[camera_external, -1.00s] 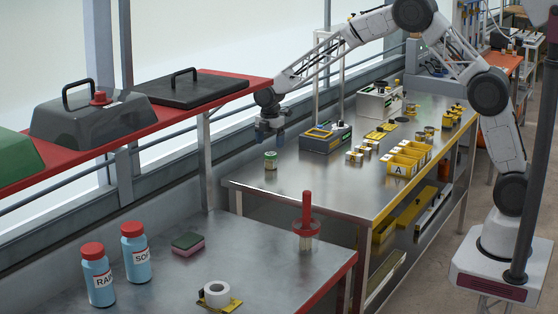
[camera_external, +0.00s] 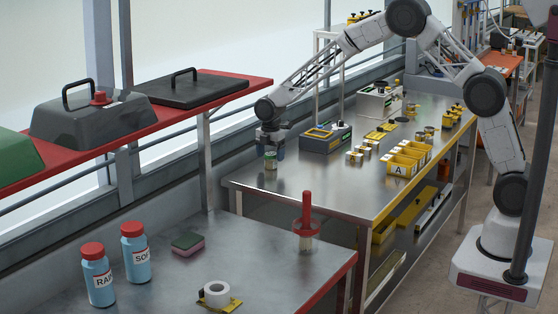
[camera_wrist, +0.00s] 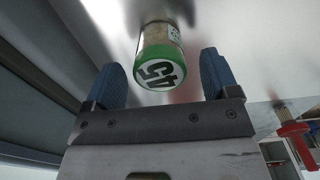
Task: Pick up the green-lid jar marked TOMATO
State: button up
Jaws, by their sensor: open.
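A small jar with a green lid (camera_external: 271,162) stands upright at the near left end of the steel bench. In the wrist view the jar's green-rimmed lid (camera_wrist: 159,70) carries a white disc with dark digits; a small part of a side label shows, too little to read. My gripper (camera_external: 271,155) points down over the jar. In the wrist view my gripper (camera_wrist: 159,78) is open, its two blue fingers on either side of the lid with a gap at each side.
A grey device (camera_external: 327,139) stands behind and right of the jar. Yellow bins (camera_external: 398,167), one marked A, sit along the bench's right edge. The red shelf (camera_external: 150,122) is to the left.

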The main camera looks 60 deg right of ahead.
jog(key=shift+f, duration=1.25)
jog(key=c, duration=1)
jog(key=shift+r, duration=0.2)
jog(key=shift+c, duration=0.2)
jog(key=shift+r, duration=0.6)
jog(key=shift+s+r, duration=0.25)
jog(key=shift+r, duration=0.3)
jog(key=shift+s+r, duration=0.2)
jog(key=shift+r, duration=0.35)
jog(key=s, duration=0.5)
jog(key=s+d+r, duration=0.1)
jog(key=s, duration=0.9)
jog(key=shift+d+r, duration=0.15)
jog(key=shift+d, duration=0.1)
